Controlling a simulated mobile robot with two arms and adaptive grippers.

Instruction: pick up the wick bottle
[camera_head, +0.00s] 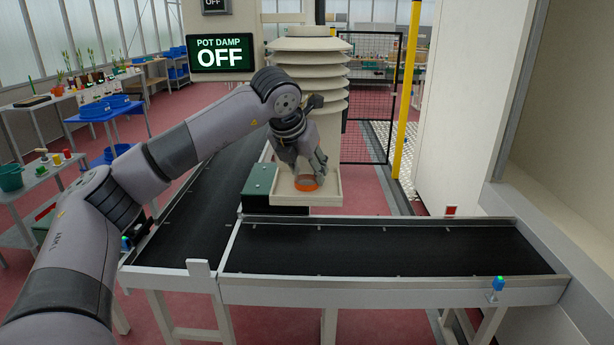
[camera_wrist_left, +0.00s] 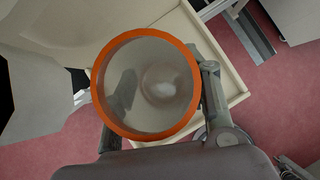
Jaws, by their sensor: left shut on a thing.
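My left gripper (camera_head: 308,170) reaches down over a small cream tray (camera_head: 325,201) on the front of the white louvred column. It is shut on a round, open-topped vessel with an orange rim (camera_head: 306,187), which I take for the wick bottle. In the left wrist view the orange rim (camera_wrist_left: 101,96) faces the camera, with a grey inside, and the fingers lie on either side of it. The tray (camera_wrist_left: 240,88) shows behind it. I cannot tell whether its base touches the tray. The right gripper is out of view.
Black conveyor belts (camera_head: 380,250) with raised metal edges run in front and to the left. A green box (camera_head: 260,180) stands left of the tray. The louvred column (camera_head: 308,62) rises behind it. A sign (camera_head: 219,53) reads POT DAMP OFF. A pale wall closes the right side.

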